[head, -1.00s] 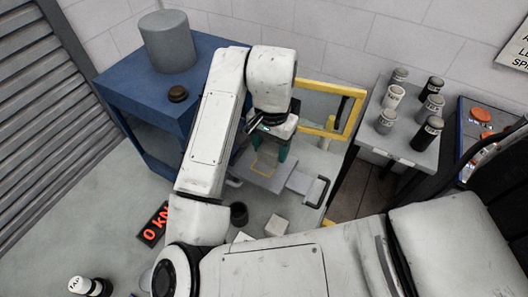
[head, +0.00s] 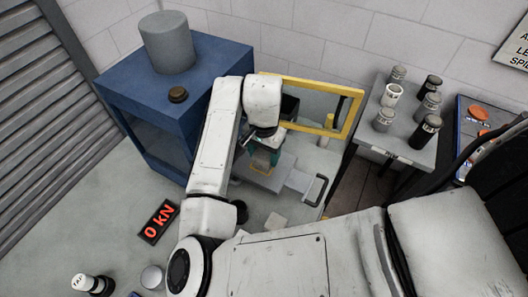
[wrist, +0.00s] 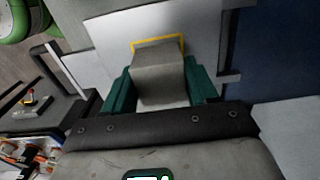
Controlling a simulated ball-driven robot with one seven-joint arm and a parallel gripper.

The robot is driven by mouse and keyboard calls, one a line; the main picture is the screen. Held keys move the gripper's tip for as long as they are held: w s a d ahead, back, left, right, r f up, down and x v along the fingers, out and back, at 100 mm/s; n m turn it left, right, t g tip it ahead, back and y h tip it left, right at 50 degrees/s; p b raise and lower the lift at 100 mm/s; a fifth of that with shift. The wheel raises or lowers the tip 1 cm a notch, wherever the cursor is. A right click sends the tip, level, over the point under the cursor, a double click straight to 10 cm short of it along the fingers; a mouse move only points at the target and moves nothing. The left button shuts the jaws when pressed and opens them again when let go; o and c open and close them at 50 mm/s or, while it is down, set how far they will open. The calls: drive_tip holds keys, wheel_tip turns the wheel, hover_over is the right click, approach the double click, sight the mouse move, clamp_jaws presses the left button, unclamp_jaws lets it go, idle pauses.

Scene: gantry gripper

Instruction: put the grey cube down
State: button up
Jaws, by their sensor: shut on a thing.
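The grey cube (wrist: 160,82) is between the two green fingers of my gripper (wrist: 158,92) in the wrist view, which are shut on it. It covers part of a yellow outline (wrist: 140,44) on a pale grey plate (wrist: 108,32); the outline's far side and corners show beyond the cube. I cannot tell whether the cube's underside touches the plate.
A yellow frame (head: 333,131) stands behind the plate, and a dark handle (head: 321,190) is at its right. A pale block (head: 276,221) lies in front. A blue cabinet (head: 215,60) stands left. A side table (head: 412,150) with several canisters is right. A display (head: 159,222) reads 0 kN.

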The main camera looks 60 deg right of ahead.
sight(264, 153)
drive_tip(key=shift+f, duration=0.15)
drive_tip(key=o, duration=1.3)
drive_tip(key=shift+c, duration=0.2)
wheel_tip(264, 153, up, 12)
drive_tip(key=shift+r, duration=0.2)
